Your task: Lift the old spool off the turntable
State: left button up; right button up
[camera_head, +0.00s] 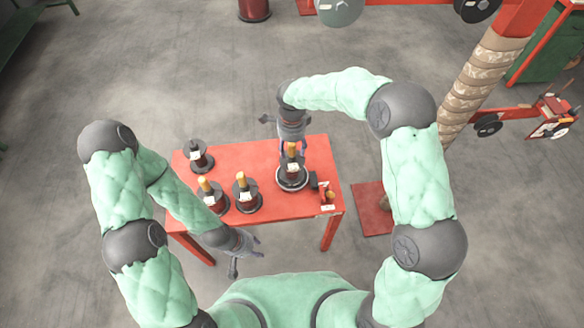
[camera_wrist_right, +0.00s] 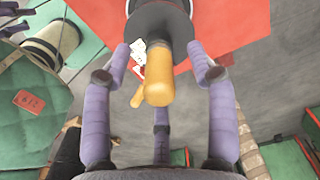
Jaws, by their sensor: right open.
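The old spool (camera_head: 293,170) has dark flanges, a white label and a yellow-orange post, and sits upright on the round turntable (camera_head: 292,187) at the right part of the red table. My right gripper (camera_head: 293,148) is at the spool's top, coming from the table's far side. In the right wrist view its purple fingers (camera_wrist_right: 160,55) are open, one on either side of the orange post (camera_wrist_right: 159,88), with gaps visible. The spool's dark flange (camera_wrist_right: 168,20) is beyond them. My left gripper (camera_head: 257,246) is by the table's near edge, apart from the spools; its opening is too small to judge.
Other spools stand on the red table (camera_head: 262,157): one at the back left (camera_head: 198,157), two with yellow tops, left (camera_head: 210,194) and middle (camera_head: 245,194). A small red item (camera_head: 327,194) is right of the turntable. A wrapped column (camera_head: 480,80) rises at right.

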aim_at(292, 155)
notch_tip(292, 155, down, 5)
jog(key=shift+r+b, duration=0.15)
jog(key=shift+b, duration=0.8)
jog(key=shift+s, duration=0.1)
grip_shut()
jog(key=shift+r, duration=0.1)
jog(key=shift+r, duration=0.1)
